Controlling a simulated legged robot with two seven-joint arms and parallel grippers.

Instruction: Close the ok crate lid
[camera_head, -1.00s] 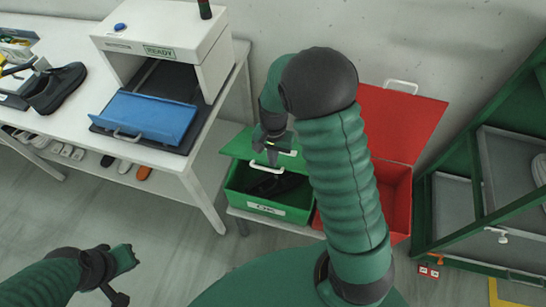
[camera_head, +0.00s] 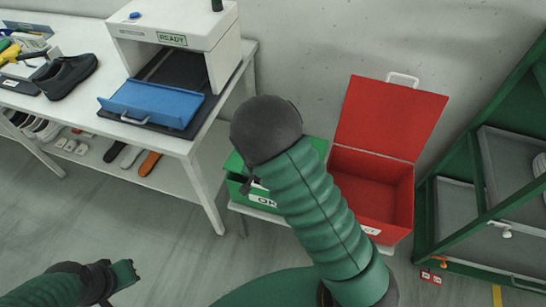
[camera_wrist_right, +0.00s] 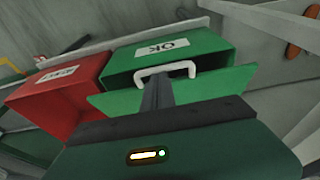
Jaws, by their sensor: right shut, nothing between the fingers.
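The green ok crate (camera_head: 236,187) stands beside the red crate, largely hidden behind my right arm in the head view. In the right wrist view its OK-labelled front (camera_wrist_right: 205,45) shows. Its green lid (camera_wrist_right: 205,88) is tilted part-way down over the crate, with a white handle (camera_wrist_right: 185,66) at its edge. My right gripper (camera_wrist_right: 156,92) is shut and empty, its fingers at the lid by the handle; contact is unclear. In the head view only a dark bit of the right gripper (camera_head: 251,186) shows. My left gripper (camera_head: 120,286) is open and empty, low at the left.
The red crate (camera_head: 402,210) stands open at right, its lid (camera_head: 390,115) raised. A white table (camera_head: 60,105) with a press-like box (camera_head: 175,40) and black shoe (camera_head: 68,74) is at left. A green rack (camera_head: 460,210) stands at right. The left floor is clear.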

